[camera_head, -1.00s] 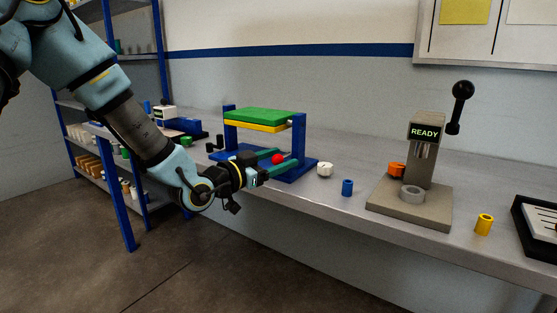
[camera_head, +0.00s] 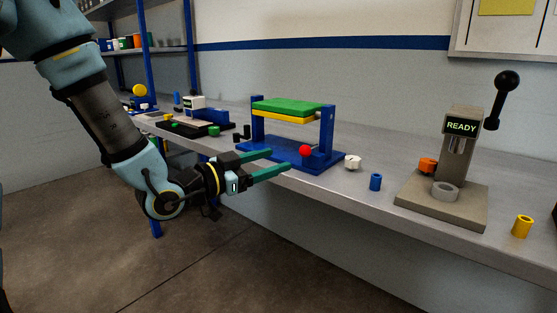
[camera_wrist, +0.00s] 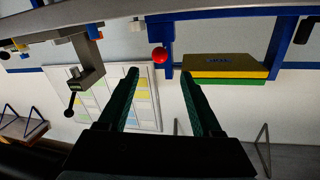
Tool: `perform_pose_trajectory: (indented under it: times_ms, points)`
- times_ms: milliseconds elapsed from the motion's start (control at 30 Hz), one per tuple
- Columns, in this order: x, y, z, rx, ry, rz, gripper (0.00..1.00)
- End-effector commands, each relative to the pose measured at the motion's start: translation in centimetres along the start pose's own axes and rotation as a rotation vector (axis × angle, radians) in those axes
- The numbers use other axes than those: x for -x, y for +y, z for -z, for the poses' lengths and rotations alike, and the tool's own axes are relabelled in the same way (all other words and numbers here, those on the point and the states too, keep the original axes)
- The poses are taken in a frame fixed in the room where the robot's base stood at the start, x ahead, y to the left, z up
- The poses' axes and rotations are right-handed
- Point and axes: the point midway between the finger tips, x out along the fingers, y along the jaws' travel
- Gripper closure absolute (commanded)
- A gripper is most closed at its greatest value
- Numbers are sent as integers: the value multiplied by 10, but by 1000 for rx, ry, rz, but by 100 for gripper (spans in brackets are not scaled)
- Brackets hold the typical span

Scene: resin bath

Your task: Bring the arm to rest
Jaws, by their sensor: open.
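My gripper (camera_head: 281,162) is open and empty, its two green fingers apart. In the head view it is in front of the bench edge, near the blue stand (camera_head: 257,125) with a green and a yellow plate (camera_head: 287,107) and a red ball (camera_head: 305,151). In the wrist view the fingers of my gripper (camera_wrist: 158,75) point toward the bench, which appears upside down. The red ball (camera_wrist: 159,54) shows just beyond the fingertips, with nothing between the fingers.
The bench (camera_head: 385,205) carries a white part (camera_head: 352,162), a blue cylinder (camera_head: 375,182), a grey lever press reading READY (camera_head: 462,165), an orange part (camera_head: 428,165) and a yellow cylinder (camera_head: 522,227). Blue shelving (camera_head: 190,60) stands behind at left. The floor before the bench is clear.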

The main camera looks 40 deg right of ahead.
Motion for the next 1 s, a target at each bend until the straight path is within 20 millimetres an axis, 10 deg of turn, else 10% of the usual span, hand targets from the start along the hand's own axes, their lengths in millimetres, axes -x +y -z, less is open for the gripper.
perform_pose_trajectory:
  times_ms: [467, 667, 767, 1000]
  points:
    - [0, 0, 0, 0, -3, 1, 34]
    - [20, -36, -21, 6, -201, 94, 34]
    - [59, -77, -43, 47, -431, 220, 34]
    - [218, -142, -65, 343, -957, 616, 34]
